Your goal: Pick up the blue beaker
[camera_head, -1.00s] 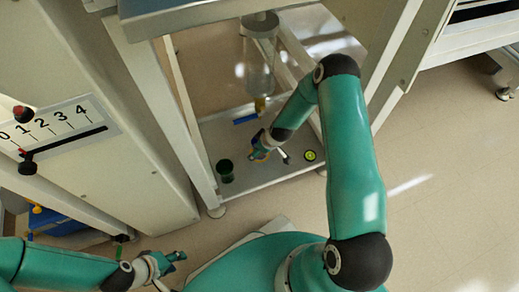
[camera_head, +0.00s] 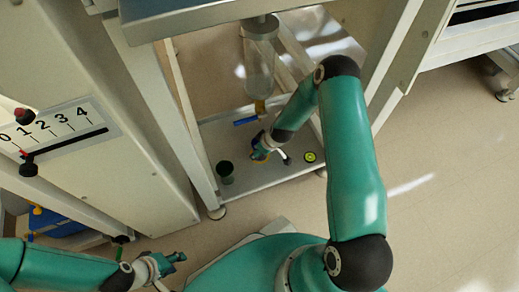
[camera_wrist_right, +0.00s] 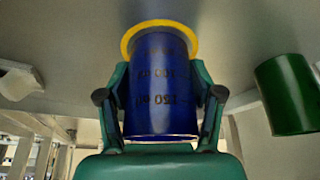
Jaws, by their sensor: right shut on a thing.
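The blue beaker (camera_wrist_right: 165,88) fills the middle of the right wrist view, with dark printed marks and a yellow ring at its upper end in the picture. The fingers of my right gripper (camera_wrist_right: 161,98) press on it from both sides. In the head view my right gripper (camera_head: 260,148) is low over the grey shelf (camera_head: 262,180), and the beaker is mostly hidden there. I cannot tell whether the beaker is clear of the shelf. My left gripper (camera_head: 174,263) is at lower left, empty and apart from everything, its fingers apart.
A green beaker (camera_head: 226,172) stands left of my right gripper; it also shows in the right wrist view (camera_wrist_right: 288,95). A yellow and black disc (camera_head: 310,156) lies to the right. A glass funnel (camera_head: 259,70) with a blue tap (camera_head: 245,121) hangs behind. Frame posts flank the shelf.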

